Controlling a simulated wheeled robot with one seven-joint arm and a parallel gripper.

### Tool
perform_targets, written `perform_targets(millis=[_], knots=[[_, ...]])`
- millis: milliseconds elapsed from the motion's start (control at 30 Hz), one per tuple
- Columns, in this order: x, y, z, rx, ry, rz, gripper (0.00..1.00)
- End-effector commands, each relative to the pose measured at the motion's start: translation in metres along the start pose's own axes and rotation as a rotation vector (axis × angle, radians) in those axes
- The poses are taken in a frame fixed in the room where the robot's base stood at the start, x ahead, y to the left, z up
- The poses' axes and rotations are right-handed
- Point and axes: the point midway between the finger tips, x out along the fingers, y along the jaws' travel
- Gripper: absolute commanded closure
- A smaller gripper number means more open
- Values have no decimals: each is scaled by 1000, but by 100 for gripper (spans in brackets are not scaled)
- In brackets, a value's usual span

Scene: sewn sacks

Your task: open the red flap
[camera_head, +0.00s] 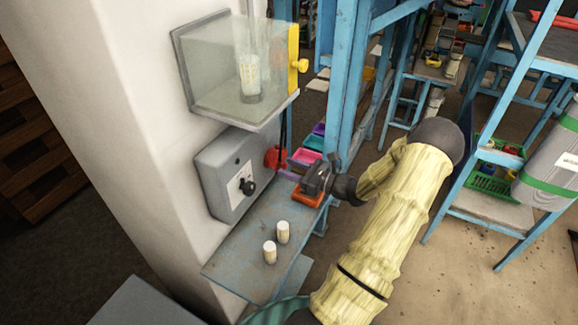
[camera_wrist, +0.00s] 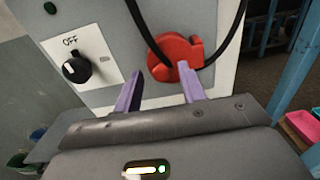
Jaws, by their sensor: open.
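A red round piece (camera_wrist: 178,55), which looks like the red flap, is on the grey panel beside a black cable. It appears closed, though its edge is hard to make out. It also shows in the head view (camera_head: 274,157), on the side of the grey control box (camera_head: 222,178). My gripper (camera_wrist: 160,72) is open and empty, its two purple fingers apart and pointing at the panel. The right fingertip overlaps the lower edge of the red piece in the picture; I cannot tell if they touch. In the head view my gripper (camera_head: 290,174) is just right of the box.
A black knob (camera_wrist: 76,69) marked OFF is left of the red piece. Below the box, a metal shelf (camera_head: 243,248) holds two small pale cylinders (camera_head: 276,242). A clear case (camera_head: 225,80) with a yellow edge is above. Blue racks stand right and behind.

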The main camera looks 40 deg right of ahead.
Motion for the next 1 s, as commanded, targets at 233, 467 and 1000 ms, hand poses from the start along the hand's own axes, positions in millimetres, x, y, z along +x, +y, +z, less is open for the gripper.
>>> perform_targets(millis=[233, 467, 1000], knots=[[5, 0, 0, 0, 0, -2, 59], [5, 0, 0, 0, 0, -1, 85], [8, 3, -1, 0, -1, 37, 100]])
